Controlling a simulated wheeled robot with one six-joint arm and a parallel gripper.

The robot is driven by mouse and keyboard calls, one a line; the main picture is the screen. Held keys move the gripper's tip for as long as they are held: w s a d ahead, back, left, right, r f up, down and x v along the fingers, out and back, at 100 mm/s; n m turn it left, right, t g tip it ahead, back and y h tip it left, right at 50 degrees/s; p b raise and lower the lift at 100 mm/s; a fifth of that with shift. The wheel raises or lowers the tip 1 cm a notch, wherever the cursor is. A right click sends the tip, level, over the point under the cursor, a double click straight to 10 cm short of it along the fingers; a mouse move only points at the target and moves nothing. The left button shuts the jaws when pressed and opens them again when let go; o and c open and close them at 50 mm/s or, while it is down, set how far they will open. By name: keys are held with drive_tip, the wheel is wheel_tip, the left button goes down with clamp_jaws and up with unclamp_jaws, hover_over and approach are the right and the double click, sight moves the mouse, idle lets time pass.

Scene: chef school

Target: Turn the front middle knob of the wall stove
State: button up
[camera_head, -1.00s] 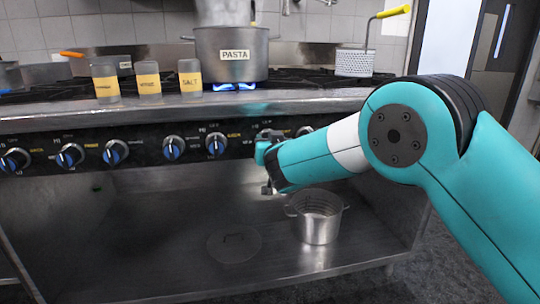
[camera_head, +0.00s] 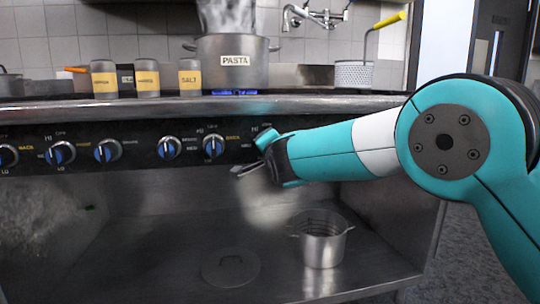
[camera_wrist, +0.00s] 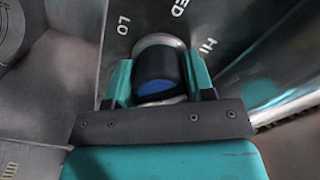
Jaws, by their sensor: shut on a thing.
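The wall stove (camera_head: 330,106) has a dark front panel with a row of knobs with blue faces. In the head view my gripper (camera_head: 263,140) is at this panel, right of the last fully visible knob (camera_head: 213,146), and its fingers and the knob there are largely hidden. In the wrist view my gripper (camera_wrist: 158,68) has its two teal fingers on either side of a dark knob (camera_wrist: 158,66) with a silver ring and a blue patch. It is shut on that knob. LO, MED and HI markings show around it.
A steaming pasta pot (camera_head: 232,59) stands over a blue flame. Several labelled jars (camera_head: 148,78) stand left of it, a grater-like basket (camera_head: 353,74) right of it. A steel pot (camera_head: 323,247) and a lid (camera_head: 231,268) lie on the shelf below.

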drive_tip(key=shift+f+m+b, duration=0.1)
drive_tip(key=shift+m+b, duration=0.45)
drive_tip(key=shift+m, duration=0.25)
drive_tip(key=o, duration=0.9)
drive_tip(key=p+v, duration=0.1)
drive_tip(key=v, duration=1.6)
drive_tip(key=shift+s+d, duration=0.1)
drive_tip(key=shift+s, duration=0.1)
